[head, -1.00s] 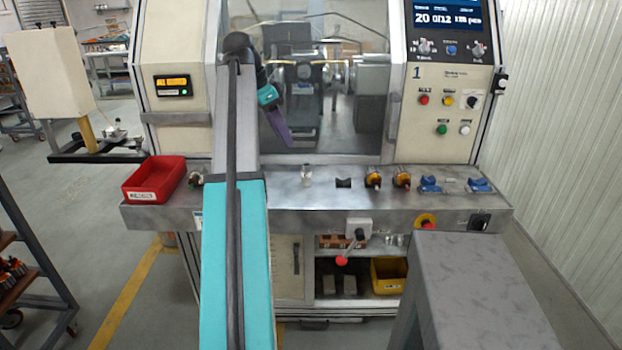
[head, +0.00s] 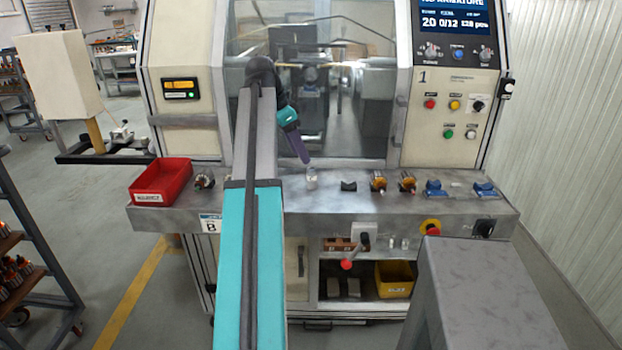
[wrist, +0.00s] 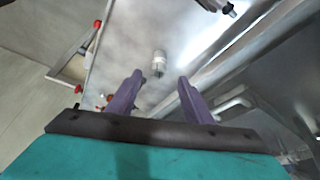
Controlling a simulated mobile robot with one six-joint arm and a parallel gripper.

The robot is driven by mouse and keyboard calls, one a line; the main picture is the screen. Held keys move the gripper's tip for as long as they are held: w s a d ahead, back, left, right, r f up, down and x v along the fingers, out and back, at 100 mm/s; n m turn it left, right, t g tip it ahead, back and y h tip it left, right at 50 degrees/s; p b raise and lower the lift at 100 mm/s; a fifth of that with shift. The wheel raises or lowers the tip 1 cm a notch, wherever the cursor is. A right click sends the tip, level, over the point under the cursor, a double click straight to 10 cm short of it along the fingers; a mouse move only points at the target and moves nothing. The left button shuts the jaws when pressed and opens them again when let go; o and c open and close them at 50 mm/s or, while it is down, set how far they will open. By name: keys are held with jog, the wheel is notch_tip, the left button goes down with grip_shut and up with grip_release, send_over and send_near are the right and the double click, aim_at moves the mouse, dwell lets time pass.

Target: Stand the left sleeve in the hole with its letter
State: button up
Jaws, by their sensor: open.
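A small pale, silvery cylinder (head: 311,178) stands on the steel bench ledge. It also shows in the wrist view (wrist: 159,64), ahead of the fingertips and roughly centred between them. My gripper (head: 304,158) has purple fingers and hangs just above and to the left of this cylinder in the head view. In the wrist view my gripper (wrist: 160,80) is open with nothing between its fingers. Two small silver cylinders (head: 398,243) stand side by side on the shelf below the ledge, near a brown block (head: 339,244). No letter on any cylinder and no lettered hole is legible.
On the ledge are a red bin (head: 160,183), a dark V-shaped rest (head: 348,186), two copper-wound armatures (head: 392,183) and blue fixtures (head: 459,188). The machine's window stands behind. A red-knobbed lever (head: 347,264) projects below the ledge. A yellow bin (head: 394,280) sits lower.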

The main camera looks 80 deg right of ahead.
aim_at(310, 168)
jog(key=shift+x, duration=1.45)
jog(key=shift+f, duration=0.1)
jog(key=shift+p+x, duration=0.9)
jog(key=shift+x, duration=1.65)
jog(key=shift+s, duration=0.15)
grip_shut()
jog(key=shift+r, duration=0.25)
